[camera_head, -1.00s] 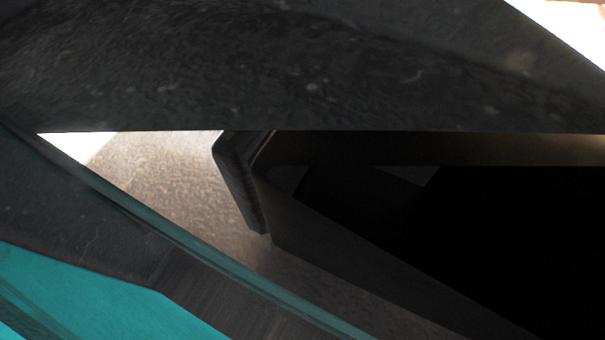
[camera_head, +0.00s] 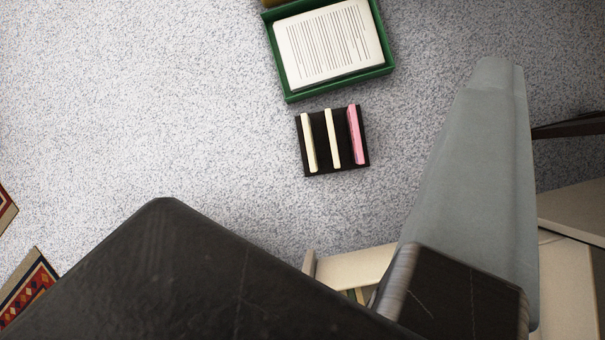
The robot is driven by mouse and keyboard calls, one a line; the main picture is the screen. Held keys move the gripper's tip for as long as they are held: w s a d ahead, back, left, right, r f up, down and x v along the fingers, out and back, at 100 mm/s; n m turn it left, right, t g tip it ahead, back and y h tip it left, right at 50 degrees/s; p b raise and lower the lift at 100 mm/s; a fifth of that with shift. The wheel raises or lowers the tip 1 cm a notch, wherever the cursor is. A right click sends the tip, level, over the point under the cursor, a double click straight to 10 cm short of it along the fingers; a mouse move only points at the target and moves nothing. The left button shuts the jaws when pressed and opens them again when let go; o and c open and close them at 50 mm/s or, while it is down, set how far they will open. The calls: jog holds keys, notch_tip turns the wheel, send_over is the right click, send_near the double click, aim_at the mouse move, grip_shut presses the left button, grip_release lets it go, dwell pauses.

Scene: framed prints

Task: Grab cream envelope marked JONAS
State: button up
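Two thin cream pieces that look like envelopes stand on edge in a small black rack (camera_head: 320,166), seen from above near the middle of the view. The left cream piece (camera_head: 309,143) and the middle cream piece (camera_head: 333,139) stand beside a pink piece (camera_head: 356,135) at the right. No lettering is readable on their edges, so I cannot tell which is marked JONAS. I cannot make out my gripper's fingers in this view. Nothing is seen touching the rack.
A green tray (camera_head: 337,83) holding a printed sheet (camera_head: 328,44) lies just beyond the rack. A large dark slab (camera_head: 190,280) fills the lower left. A grey padded shape (camera_head: 465,170) rises at the right. Speckled grey floor (camera_head: 150,100) is clear left of the rack.

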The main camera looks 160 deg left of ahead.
notch_tip(320, 180, down, 14)
jog(key=w+a+n+g, duration=0.1)
jog(key=a+n+g, duration=0.1)
jog(key=a, duration=0.1)
jog(key=n+g+y, duration=0.1)
jog(key=n+g, duration=0.2)
jog(key=g, duration=0.2)
send_near(309, 144)
jog(key=x, duration=0.3)
jog(key=shift+w+r, duration=0.15)
jog(key=shift+w, duration=0.1)
jog(key=shift+s+x, duration=0.15)
jog(key=shift+x, duration=1.4)
jog(key=shift+s+x, duration=0.1)
jog(key=shift+x, duration=1.45)
grip_shut()
